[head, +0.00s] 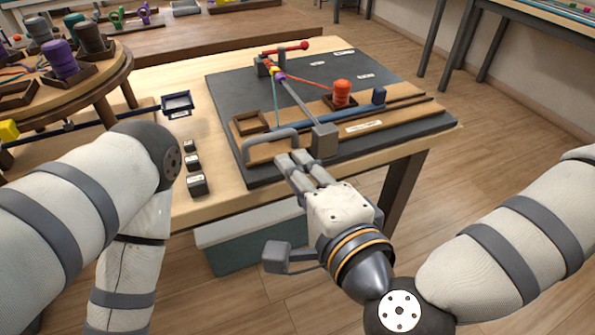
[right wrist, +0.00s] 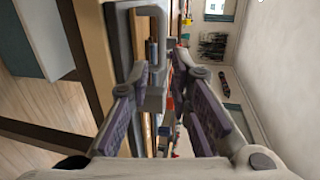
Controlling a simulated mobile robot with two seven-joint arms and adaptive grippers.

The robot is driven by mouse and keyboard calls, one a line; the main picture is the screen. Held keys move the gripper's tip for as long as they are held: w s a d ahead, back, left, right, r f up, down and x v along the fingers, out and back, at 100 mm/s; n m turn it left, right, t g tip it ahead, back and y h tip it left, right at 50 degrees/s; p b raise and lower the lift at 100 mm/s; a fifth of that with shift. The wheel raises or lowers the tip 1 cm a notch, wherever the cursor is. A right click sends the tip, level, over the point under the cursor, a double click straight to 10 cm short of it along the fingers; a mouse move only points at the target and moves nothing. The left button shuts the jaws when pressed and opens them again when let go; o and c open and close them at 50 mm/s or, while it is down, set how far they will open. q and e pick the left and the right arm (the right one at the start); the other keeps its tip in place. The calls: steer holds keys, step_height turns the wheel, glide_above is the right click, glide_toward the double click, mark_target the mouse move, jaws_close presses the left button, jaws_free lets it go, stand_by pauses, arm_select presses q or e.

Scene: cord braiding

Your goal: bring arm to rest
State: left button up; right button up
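My right gripper (head: 298,158) is at the front edge of the dark braiding board (head: 225,88), beside the grey handle (head: 268,137) and grey block (head: 325,141). In the right wrist view its two fingers (right wrist: 160,88) stand apart with nothing held between them; the handle and block show ahead in the gap. My left arm comes in from the left and bends down, its gripper out of view. A grey rod runs back from the block to where red and teal cords meet. An orange-red spool (head: 342,90) stands in a small wooden holder on the board.
A blue block (head: 378,96) and an empty wooden tray (head: 250,122) are on the board. Several dark blocks (head: 196,185) and a small dark tray (head: 177,104) lie left of it. A round table with a purple spool (head: 62,60) stands at left. Floor right of the table is clear.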

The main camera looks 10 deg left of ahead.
steer(key=shift+s, duration=0.1)
stand_by(0.3)
